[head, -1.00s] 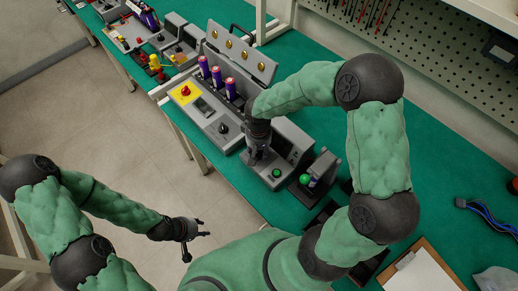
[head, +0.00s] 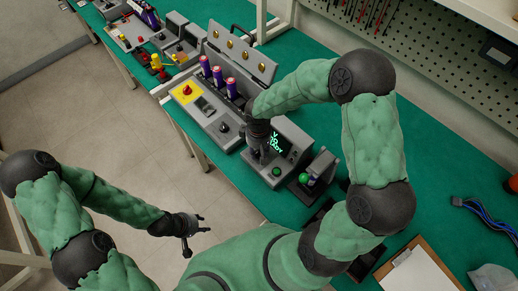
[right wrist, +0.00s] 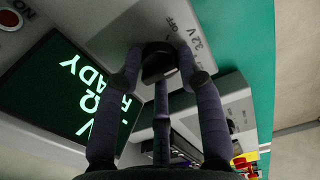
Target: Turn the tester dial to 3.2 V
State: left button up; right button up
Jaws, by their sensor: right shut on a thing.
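The grey tester (head: 295,135) stands on the green bench, with a green button (head: 276,171) on its front. Its screen (head: 278,142) is lit with green text, which also shows large in the right wrist view (right wrist: 75,85) and includes "READY". The dark dial (right wrist: 158,62) is between the fingertips of my right gripper (right wrist: 160,74), which is shut on it. Labels "OFF" and "3.2 V" (right wrist: 190,37) are beside the dial; its exact pointing is hidden. In the head view my right gripper (head: 256,158) covers the dial. My left gripper (head: 200,225) is open and empty, away from the bench.
A grey fixture with an open lid (head: 240,55) and several purple cells (head: 217,76) stands left of the tester. A small device with a green knob (head: 312,173) stands close on the right. A clipboard (head: 415,272) lies at the lower right.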

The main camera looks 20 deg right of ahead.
jog(key=shift+w+a+r, duration=0.1)
jog(key=shift+w, duration=0.15)
jog(key=o, duration=1.1)
jog(key=shift+a, duration=0.1)
jog(key=shift+s, duration=0.1)
notch_tip(320, 180, up, 12)
jog(key=shift+f, duration=0.1)
